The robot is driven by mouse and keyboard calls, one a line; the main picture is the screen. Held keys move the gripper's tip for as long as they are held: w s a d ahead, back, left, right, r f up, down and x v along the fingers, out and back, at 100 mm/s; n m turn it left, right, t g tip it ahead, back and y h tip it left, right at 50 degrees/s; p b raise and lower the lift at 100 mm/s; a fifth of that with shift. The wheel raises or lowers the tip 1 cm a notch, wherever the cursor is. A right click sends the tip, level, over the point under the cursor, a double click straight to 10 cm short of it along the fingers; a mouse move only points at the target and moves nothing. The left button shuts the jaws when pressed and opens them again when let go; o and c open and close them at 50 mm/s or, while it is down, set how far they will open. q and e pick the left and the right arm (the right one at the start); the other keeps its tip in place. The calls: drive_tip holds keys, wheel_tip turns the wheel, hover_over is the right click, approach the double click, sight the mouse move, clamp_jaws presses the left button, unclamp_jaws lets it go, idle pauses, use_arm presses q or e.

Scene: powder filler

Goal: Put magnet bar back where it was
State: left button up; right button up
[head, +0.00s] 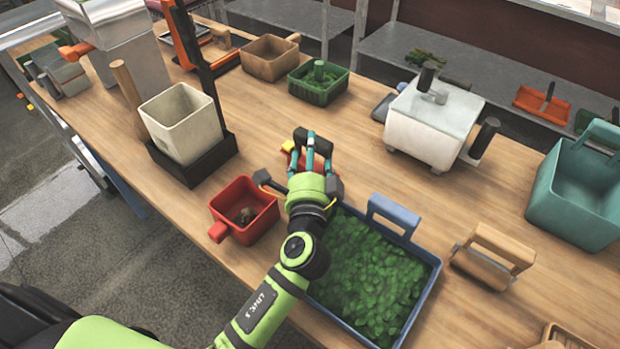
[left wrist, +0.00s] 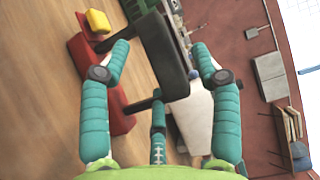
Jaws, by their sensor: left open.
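A red bar with a dark handle (left wrist: 162,62) and a yellow block (left wrist: 98,21) on one end is close in front of my left gripper (left wrist: 162,62) in the left wrist view. Its red body (left wrist: 82,62) lies on or just above the wood; it appears to be the magnet bar. My left gripper is open, one finger on either side of the handle, with gaps beside it. In the head view my left gripper (head: 312,142) covers most of the bar, and only some red (head: 293,160) and yellow shows. My right gripper is not in view.
A red scoop bin (head: 262,199) and a blue tray of green pieces (head: 428,268) flank my left forearm. A cream bin in a black stand (head: 178,168) is at left. A white machine (head: 428,112) stands at right. Bare tabletop lies between it and the blue tray.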

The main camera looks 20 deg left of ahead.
use_arm(q)
drive_tip(key=b+v, duration=0.2)
drive_tip(key=v, duration=0.6)
drive_tip(key=shift+f, duration=0.1)
drive_tip(key=shift+s+d, duration=0.1)
drive_tip(key=shift+s, duration=0.25)
